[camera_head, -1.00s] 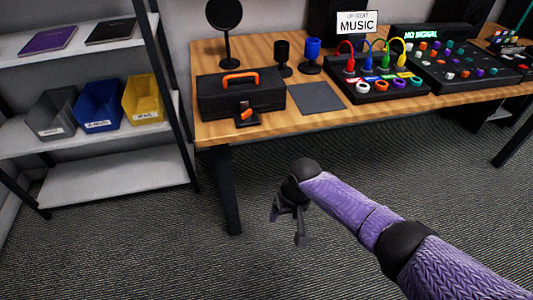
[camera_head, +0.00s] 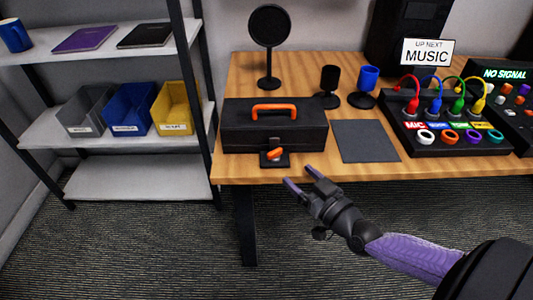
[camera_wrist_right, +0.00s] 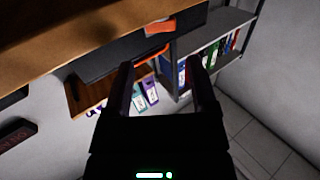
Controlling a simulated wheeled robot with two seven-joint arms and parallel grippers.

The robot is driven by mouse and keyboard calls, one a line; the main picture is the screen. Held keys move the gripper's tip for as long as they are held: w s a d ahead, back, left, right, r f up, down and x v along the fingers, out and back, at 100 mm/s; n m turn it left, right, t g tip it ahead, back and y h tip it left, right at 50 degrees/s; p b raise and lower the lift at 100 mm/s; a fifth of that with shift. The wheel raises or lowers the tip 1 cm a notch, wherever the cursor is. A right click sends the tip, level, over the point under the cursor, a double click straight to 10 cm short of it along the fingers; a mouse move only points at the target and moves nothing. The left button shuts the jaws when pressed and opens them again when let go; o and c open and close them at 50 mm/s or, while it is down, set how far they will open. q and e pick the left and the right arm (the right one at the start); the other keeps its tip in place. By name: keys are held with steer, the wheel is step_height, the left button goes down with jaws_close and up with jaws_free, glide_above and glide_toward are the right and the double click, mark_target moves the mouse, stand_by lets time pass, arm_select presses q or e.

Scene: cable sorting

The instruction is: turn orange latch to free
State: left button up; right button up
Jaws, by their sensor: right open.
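A black case (camera_head: 243,137) with an orange handle (camera_head: 289,107) stands near the front edge of the wooden desk. The orange latch (camera_head: 274,154) sits on a small dark plate at the middle of the case's front side and looks slightly tilted. My right gripper (camera_head: 299,177) is open and empty, just in front of the desk edge, below and right of the latch and apart from it. In the right wrist view its two fingers (camera_wrist_right: 161,62) are spread, with orange parts beyond them that I cannot tell apart for sure. My left gripper is not in view.
A dark mat (camera_head: 366,141) lies right of the case. A cable panel (camera_head: 400,108) stands at right. Shelves with bins (camera_head: 173,106) stand at left.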

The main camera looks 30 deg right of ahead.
mark_target(276, 155)
steer(key=w+b, duration=0.1)
steer(key=w, duration=0.2)
steer(key=w+b, duration=0.1)
steer(key=w, duration=0.2)
steer(key=shift+w+a+f, duration=0.15)
steer(key=shift+w+f, duration=0.05)
steer(key=shift+w, duration=0.7)
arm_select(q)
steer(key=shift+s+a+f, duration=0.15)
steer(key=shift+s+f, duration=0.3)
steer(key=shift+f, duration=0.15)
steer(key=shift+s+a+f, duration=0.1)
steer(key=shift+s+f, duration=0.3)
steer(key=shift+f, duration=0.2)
arm_select(e)
steer(key=shift+r, duration=0.1)
steer(key=shift+c, duration=0.2)
